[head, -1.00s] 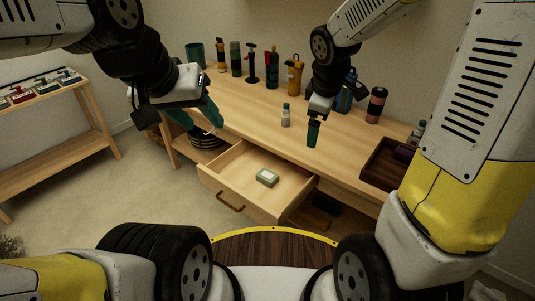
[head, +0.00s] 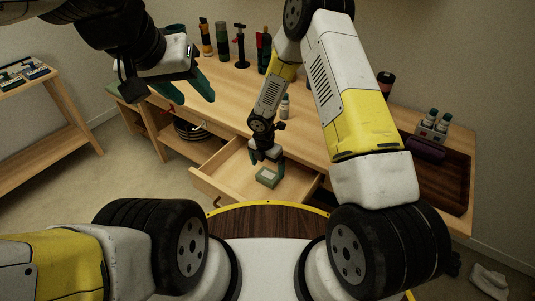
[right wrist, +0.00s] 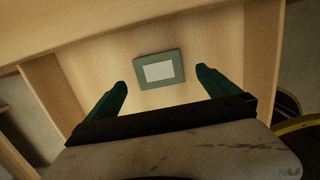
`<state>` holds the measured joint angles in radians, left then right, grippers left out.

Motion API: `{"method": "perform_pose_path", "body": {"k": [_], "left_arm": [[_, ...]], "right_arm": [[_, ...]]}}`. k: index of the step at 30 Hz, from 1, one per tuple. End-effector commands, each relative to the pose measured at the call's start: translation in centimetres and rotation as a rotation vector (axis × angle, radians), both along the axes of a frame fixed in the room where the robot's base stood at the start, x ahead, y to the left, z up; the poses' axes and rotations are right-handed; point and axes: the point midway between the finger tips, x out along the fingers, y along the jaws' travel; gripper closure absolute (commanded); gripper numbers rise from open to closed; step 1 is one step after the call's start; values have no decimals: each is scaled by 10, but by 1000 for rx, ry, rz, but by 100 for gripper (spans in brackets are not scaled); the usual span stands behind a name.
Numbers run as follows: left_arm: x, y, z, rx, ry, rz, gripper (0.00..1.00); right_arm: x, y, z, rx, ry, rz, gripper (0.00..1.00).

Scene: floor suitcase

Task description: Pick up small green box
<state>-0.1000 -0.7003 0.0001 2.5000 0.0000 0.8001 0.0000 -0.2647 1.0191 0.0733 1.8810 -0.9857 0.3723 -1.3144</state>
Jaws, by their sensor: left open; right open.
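The small green box (head: 267,177), with a pale label on top, lies flat in the open drawer (head: 229,176) of the wooden desk. In the right wrist view the green box (right wrist: 160,70) sits between and just beyond the open green fingers of my right gripper (right wrist: 160,92), apart from both. In the head view my right gripper (head: 266,163) is inside the drawer area, right over the box. My left gripper (head: 203,88) is open and empty, held above the left part of the desk.
Bottles and tools (head: 222,40) stand along the back of the desk. A small bottle (head: 284,106) stands behind the drawer. A dark tray (head: 440,170) is at the right. A side shelf (head: 45,110) stands at left.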

Motion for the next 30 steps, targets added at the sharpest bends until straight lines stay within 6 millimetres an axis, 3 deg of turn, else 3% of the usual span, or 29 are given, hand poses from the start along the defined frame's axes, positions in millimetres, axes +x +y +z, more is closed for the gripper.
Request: {"method": "perform_pose_path", "body": {"k": [12, 21, 30], "left_arm": [[0, 0, 0, 0, 0, 0, 53], [0, 0, 0, 0, 0, 0, 53], [0, 0, 0, 0, 0, 0, 53]], "right_arm": [[7, -2, -55, -1, 1, -2, 0], [7, -2, -61, 0, -1, -3, 0], [8, -2, -60, 0, -1, -4, 57]]}}
